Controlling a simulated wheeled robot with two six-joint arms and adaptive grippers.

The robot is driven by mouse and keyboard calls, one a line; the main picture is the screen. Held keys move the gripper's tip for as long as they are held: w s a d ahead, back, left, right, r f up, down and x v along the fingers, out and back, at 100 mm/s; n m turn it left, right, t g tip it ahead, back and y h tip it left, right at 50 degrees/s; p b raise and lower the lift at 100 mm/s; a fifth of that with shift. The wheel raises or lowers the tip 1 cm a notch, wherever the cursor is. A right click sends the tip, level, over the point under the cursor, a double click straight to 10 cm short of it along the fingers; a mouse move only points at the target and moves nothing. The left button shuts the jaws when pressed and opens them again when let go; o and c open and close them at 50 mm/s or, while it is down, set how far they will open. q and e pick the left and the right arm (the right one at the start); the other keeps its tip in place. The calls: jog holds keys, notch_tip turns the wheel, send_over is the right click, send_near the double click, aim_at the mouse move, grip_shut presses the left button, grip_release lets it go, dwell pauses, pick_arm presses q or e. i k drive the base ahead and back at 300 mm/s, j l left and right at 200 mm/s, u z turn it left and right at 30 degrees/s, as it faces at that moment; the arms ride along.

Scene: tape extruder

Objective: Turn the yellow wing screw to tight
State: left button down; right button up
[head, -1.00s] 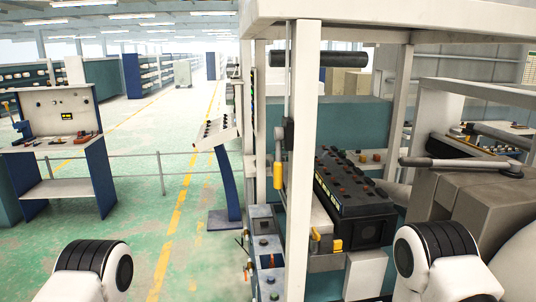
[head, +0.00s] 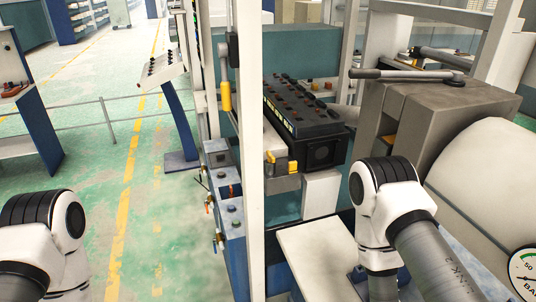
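A small yellow part (head: 281,164) that looks like the wing screw sits on a pale bracket, left of a black box's front face, in the middle of the head view. It is too small to tell whether it is tight or loose. A second yellow piece, a handle-like cylinder (head: 226,96), hangs on the machine frame to its upper left. Only white and black links of my two arms show, at the lower left and lower right. Neither gripper shows, and nothing is seen touching the yellow part.
A white frame post (head: 249,190) stands just left of the yellow part. The black box (head: 306,125) with several knobs lies behind it. A grey block with a lever (head: 440,115) and a large pale drum (head: 495,185) stand at right. Green floor (head: 90,210) is open at left.

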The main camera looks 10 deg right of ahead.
aim_at(270, 160)
jog(key=i+j+z, duration=0.2)
jog(key=j+z, duration=0.15)
jog(key=i+j+z, duration=0.15)
jog(key=j+z, duration=0.2)
jog(key=i+j+z, duration=0.1)
jog(key=j+z, duration=0.25)
jog(key=j, duration=0.25)
jog(key=j+z, duration=0.35)
jog(key=i+j, duration=0.05)
jog(key=j, duration=0.05)
